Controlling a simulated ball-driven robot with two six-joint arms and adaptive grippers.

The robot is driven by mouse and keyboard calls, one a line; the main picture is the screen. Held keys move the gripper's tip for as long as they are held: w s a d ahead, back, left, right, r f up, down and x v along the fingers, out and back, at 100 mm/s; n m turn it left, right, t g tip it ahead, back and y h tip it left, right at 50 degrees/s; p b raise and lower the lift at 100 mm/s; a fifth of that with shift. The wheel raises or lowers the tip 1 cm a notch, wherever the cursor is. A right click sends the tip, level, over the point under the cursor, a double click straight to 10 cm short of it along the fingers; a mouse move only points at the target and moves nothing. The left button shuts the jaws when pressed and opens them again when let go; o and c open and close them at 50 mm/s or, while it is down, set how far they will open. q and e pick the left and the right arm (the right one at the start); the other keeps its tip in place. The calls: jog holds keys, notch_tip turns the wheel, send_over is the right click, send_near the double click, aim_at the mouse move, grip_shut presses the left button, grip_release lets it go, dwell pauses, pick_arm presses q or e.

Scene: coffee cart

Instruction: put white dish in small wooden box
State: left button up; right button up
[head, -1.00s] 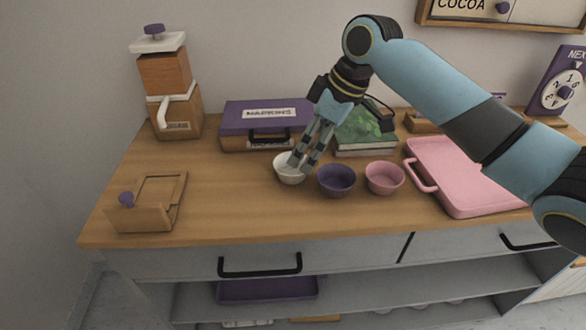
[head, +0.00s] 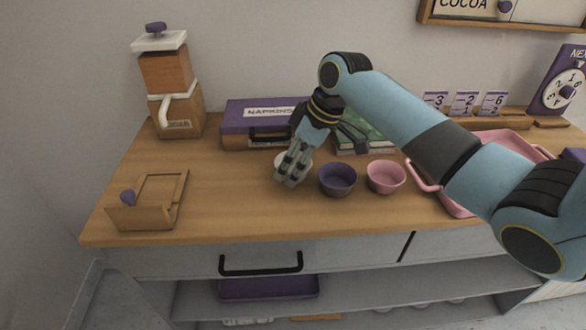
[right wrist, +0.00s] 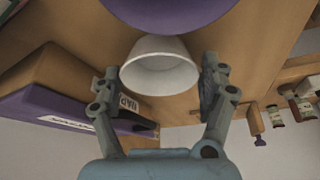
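The white dish (head: 306,157) stands on the counter to the left of the purple bowl, mostly hidden by my right gripper in the head view. In the right wrist view the white dish (right wrist: 158,68) shows between the two fingers. My right gripper (head: 290,176) is open, with a finger on either side of the dish and small gaps visible. The small wooden box (head: 122,218), with a purple knob, sits at the counter's front left. My left gripper is not in view.
A purple bowl (head: 338,180) and a pink bowl (head: 386,177) stand to the right of the dish. A purple-lidded napkin box (head: 235,125) and a green book (head: 362,138) are behind. A pink tray (head: 520,150) lies right. The counter between dish and wooden box is clear.

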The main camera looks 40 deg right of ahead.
jog(key=c, duration=0.8)
jog(key=shift+r, duration=0.1)
jog(key=shift+r, duration=0.5)
notch_tip(320, 180, up, 3)
jog(key=shift+w+f, duration=0.1)
jog(key=shift+f, duration=0.05)
jog(key=shift+s+d+r+p, duration=0.1)
jog(key=shift+s+d+r, duration=0.6)
jog(key=shift+s+r, duration=0.85)
jog(key=shift+s+d+r+p, duration=0.15)
jog(key=shift+s+d+r, duration=0.65)
jog(key=shift+s, duration=1.3)
jog(key=shift+s+d+r+p, duration=0.1)
jog(key=shift+s+d+r, duration=0.55)
jog(key=shift+s+r, duration=0.9)
